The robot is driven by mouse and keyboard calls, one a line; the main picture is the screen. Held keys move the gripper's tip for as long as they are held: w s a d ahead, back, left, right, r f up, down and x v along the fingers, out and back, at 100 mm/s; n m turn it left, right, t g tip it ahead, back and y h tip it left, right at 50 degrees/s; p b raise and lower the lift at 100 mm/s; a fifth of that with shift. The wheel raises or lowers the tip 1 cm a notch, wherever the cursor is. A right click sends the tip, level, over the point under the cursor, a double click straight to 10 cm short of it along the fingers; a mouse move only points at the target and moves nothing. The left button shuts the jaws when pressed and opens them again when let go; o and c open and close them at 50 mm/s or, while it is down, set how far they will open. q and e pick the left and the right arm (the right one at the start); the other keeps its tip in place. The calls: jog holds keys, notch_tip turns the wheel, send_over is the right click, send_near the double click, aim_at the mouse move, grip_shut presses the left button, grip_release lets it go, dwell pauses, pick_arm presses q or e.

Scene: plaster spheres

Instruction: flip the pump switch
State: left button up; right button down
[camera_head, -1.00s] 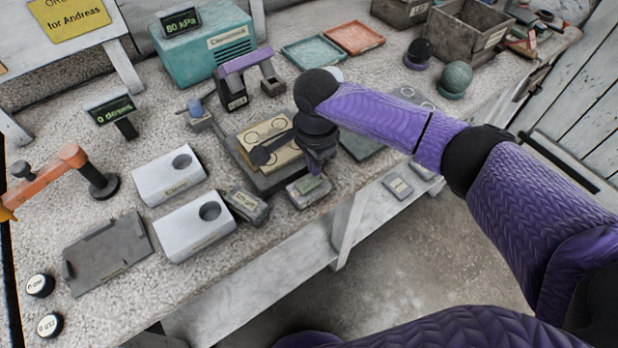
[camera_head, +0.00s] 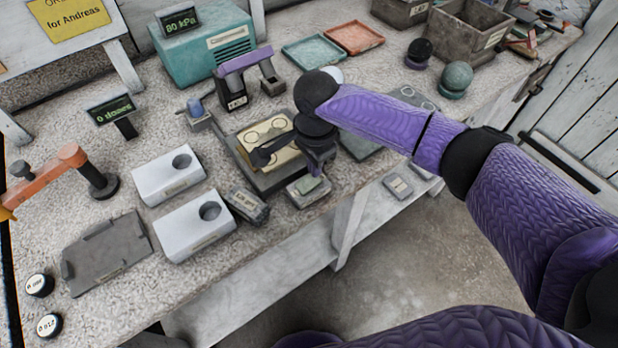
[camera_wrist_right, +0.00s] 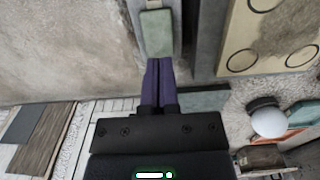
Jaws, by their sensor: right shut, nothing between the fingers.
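The switch is a small grey box (camera_head: 301,200) with a pale green rocker (camera_head: 308,184) on top, near the front edge of the workbench. My right gripper (camera_head: 317,170) is shut and empty, pointing down just above the rocker. In the right wrist view, the closed purple fingertips (camera_wrist_right: 157,64) lie at the near end of the green rocker (camera_wrist_right: 156,33). I cannot tell whether they touch it. Part of the switch box is hidden by the gripper in the head view.
A grey tray with a cream plate (camera_head: 262,140) sits just left of the gripper. A dark labelled block (camera_head: 247,205) and two white holed blocks (camera_head: 170,180) stand further left. A teal machine (camera_head: 205,50) and a display reading 80 kPa (camera_head: 180,20) are behind.

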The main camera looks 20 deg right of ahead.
jog(key=shift+f+b, duration=0.3)
jog(key=shift+f, duration=0.8)
notch_tip(320, 180, up, 4)
jog(key=p, duration=0.4)
jog(key=shift+p, duration=0.35)
jog(key=shift+r+p, duration=0.9)
jog(key=shift+p, duration=0.1)
jog(key=shift+f, duration=0.1)
